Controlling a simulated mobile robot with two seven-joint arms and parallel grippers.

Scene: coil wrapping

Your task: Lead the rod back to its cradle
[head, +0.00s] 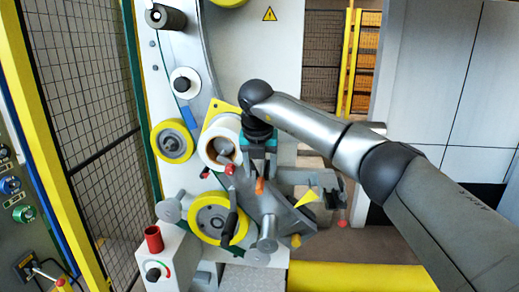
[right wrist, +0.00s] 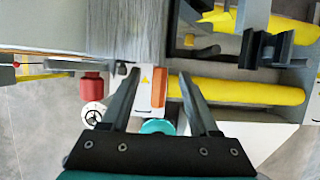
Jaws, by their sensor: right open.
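My right gripper (head: 259,172) is in front of the machine, pointing down beside the white roll (head: 222,140). In the right wrist view its two fingers (right wrist: 158,78) are spread apart. An orange piece (right wrist: 158,88) on a pale block shows between them. No grip on it shows. The orange piece also shows just below the gripper in the head view (head: 260,187). I cannot tell for sure whether it belongs to the rod. A dark bracket (head: 328,186) stands to the right, possibly the cradle. My left gripper is not in view.
The lower yellow-rimmed roller (head: 215,217) and a grey cylinder (head: 267,241) are close below the gripper. A yellow bar (head: 350,276) crosses the bottom. Mesh fence (head: 85,100) stands left.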

